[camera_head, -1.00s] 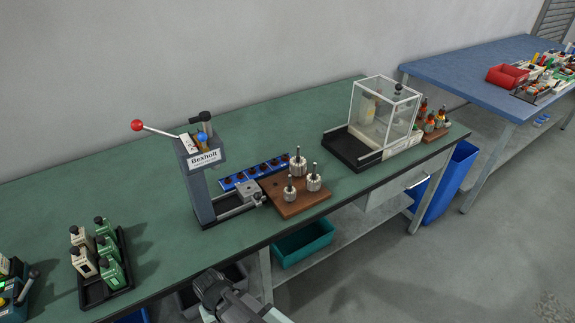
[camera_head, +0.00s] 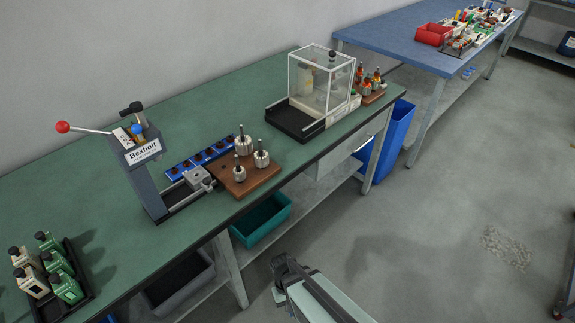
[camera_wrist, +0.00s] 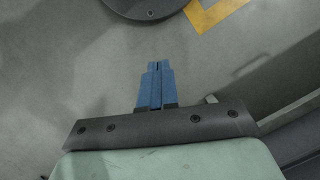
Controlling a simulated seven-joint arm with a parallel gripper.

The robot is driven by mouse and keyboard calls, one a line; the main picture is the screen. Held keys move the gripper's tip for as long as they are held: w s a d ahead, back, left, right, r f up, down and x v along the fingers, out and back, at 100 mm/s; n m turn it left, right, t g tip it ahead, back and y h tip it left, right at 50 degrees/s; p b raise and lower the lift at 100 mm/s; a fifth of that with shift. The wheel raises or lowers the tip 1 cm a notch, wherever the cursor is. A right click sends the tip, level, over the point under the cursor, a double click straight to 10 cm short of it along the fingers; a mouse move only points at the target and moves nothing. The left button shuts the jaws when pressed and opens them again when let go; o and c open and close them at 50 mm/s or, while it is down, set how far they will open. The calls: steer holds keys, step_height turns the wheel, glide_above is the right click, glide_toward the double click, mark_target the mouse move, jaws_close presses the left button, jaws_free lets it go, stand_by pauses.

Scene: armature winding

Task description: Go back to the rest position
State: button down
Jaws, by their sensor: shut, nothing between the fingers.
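My gripper shows in the wrist view (camera_wrist: 157,72) with its blue fingers closed together and nothing between them. It points down over the bare grey floor. In the head view, part of my arm (camera_head: 315,295) shows at the bottom, in front of the green bench (camera_head: 90,155) and clear of it. The fingertips are not visible in the head view.
A teal bin (camera_head: 262,220) sits below. The floor (camera_head: 440,240) to the right is open.

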steer(key=s+d+f+m+g+y, duration=0.1)
steer(key=s+d+f+m, duration=0.1)
steer(key=s+d, duration=0.3)
steer(key=s+d+f+m+g, duration=0.1)
steer(key=s+d+f, duration=0.2)
steer(key=s+d, duration=0.3)
steer(key=shift+d+m+g+y, duration=0.4)
steer(key=shift+d, duration=2)
steer(key=shift+f, duration=0.1)
